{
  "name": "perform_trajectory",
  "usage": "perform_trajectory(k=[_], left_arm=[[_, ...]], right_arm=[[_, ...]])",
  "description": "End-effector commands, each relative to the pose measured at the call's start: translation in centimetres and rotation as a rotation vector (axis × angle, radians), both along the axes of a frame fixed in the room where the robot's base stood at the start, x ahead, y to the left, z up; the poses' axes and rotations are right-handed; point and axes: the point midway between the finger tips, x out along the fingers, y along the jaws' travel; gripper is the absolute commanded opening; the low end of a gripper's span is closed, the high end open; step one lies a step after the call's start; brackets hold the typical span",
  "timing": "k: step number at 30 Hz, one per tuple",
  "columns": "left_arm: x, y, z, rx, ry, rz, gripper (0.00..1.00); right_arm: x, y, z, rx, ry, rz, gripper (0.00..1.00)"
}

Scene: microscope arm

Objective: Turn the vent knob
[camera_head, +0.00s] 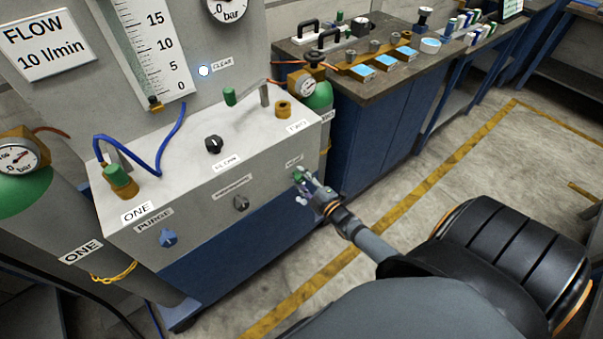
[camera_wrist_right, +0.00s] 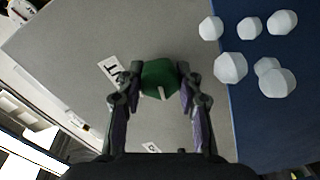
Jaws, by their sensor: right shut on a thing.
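The green vent knob (camera_head: 298,174) is on the right end of the grey front panel (camera_head: 190,222), under a small label. My right gripper (camera_head: 304,184) reaches it from the front right. In the right wrist view the green knob (camera_wrist_right: 159,80), with a pale pointer mark on it, sits between the two fingers of my right gripper (camera_wrist_right: 160,88). The fingers are shut on its left and right sides. The label (camera_wrist_right: 112,70) beside it is partly cut off by the finger. My left gripper is not in view.
A blue purge knob (camera_head: 168,238) and a dark middle knob (camera_head: 241,203) share the panel. A black knob (camera_head: 214,145) is on top. Several pale faceted lumps (camera_wrist_right: 231,67) show over the blue surface in the wrist view. The floor to the right is clear.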

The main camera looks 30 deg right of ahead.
Motion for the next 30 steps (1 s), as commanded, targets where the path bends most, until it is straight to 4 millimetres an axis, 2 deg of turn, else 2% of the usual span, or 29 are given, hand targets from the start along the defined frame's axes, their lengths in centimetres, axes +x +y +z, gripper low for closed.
perform_trajectory(k=[11,28,29,30], left_arm=[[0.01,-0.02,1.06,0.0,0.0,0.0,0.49],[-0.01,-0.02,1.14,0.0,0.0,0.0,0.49],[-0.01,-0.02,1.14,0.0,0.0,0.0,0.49],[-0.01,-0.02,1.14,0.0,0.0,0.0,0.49]], right_arm=[[-0.05,0.01,-0.06,-0.166,-0.012,0.0,0.04],[-0.06,0.0,-0.15,-0.196,-0.013,0.0,0.04],[-0.06,0.0,-0.15,-0.196,-0.013,0.0,0.37],[-0.07,0.0,-0.15,-0.196,-0.013,0.0,0.42]])
